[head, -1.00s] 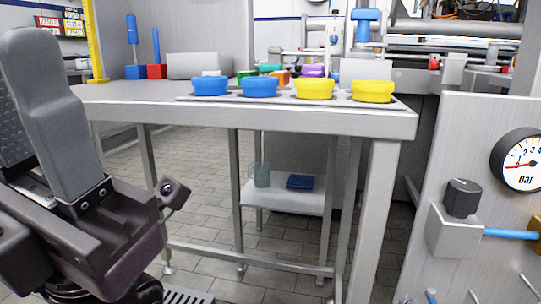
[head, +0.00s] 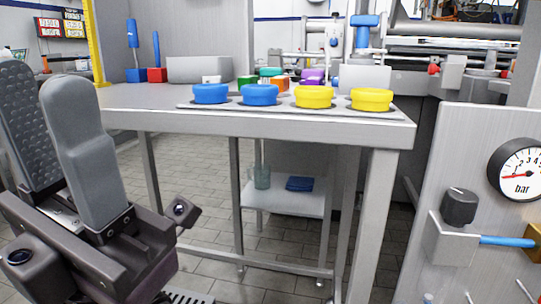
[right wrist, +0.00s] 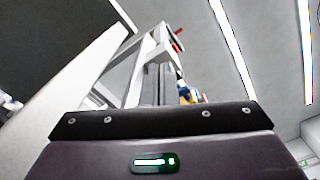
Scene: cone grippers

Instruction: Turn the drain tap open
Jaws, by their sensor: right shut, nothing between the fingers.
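A grey panel (head: 470,160) stands at the right edge of the head view. On it, a grey block (head: 447,243) with a black knob (head: 460,206) has a blue bar (head: 508,241) running right to a brass-coloured part (head: 536,242) cut by the frame edge. I cannot tell for sure which of these is the drain tap. My left gripper (head: 55,115) is at the far left, fingers up, open and empty, well away from the panel. My right gripper (right wrist: 158,85) shows only in the right wrist view, its fingers together and empty.
A pressure gauge (head: 520,170) sits on the panel above the blue bar. A metal table (head: 290,127) stands in the middle, with blue discs (head: 210,94) and yellow discs (head: 315,97) on it. A lower shelf (head: 285,202) holds a beaker and a blue cloth. Tiled floor shows between.

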